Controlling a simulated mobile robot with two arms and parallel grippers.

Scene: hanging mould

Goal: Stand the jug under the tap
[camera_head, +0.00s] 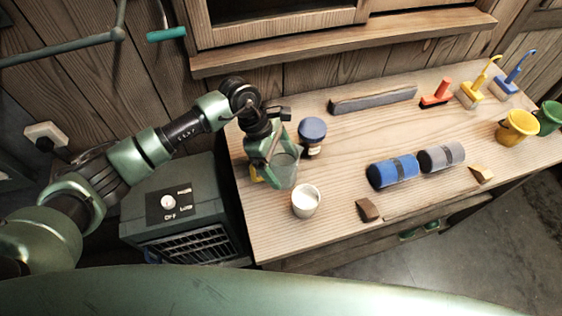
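A clear glass jug (286,168) stands upright near the left end of the wooden workbench (330,185). My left gripper (265,176) points down at the jug's left side, its green fingers beside or touching it. The fingers overlap the jug's edge, so I cannot tell whether they are closed on it. A small yellow piece (256,173) shows behind the fingers. A metal pipe (60,48) runs along the wall at upper left, with a teal handle (166,34) beside it. No tap spout is clearly visible. My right gripper is not in view.
A white-filled cup (306,201) stands close in front of the jug, and a blue-lidded jar (312,136) behind it. Rolls (394,171), brushes and buckets (517,127) occupy the right side. A grey-green heater-like box (180,210) stands left of the bench.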

